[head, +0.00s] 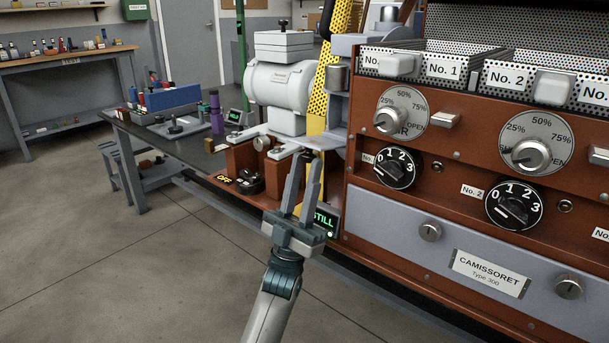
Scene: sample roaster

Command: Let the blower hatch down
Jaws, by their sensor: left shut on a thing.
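The blower (280,84) is a pale grey, rounded motor housing in the middle of the head view, left of the red-brown roaster. A light grey flat plate, which looks like the blower hatch (330,139), sticks out roughly level at its lower right. My left gripper (307,156) reaches up from below. Its fingertips are at the front edge of this plate, shut on it or on a grip there. The fingertips cover the exact place of contact. My right gripper is not in view.
The roaster front (420,180) with knobs and dials fills the right side. Below the blower are an OFF switch (249,182) and a green-lit display (325,221), partly behind my gripper. A dark workbench (190,146) stands to the left. The floor at left front is clear.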

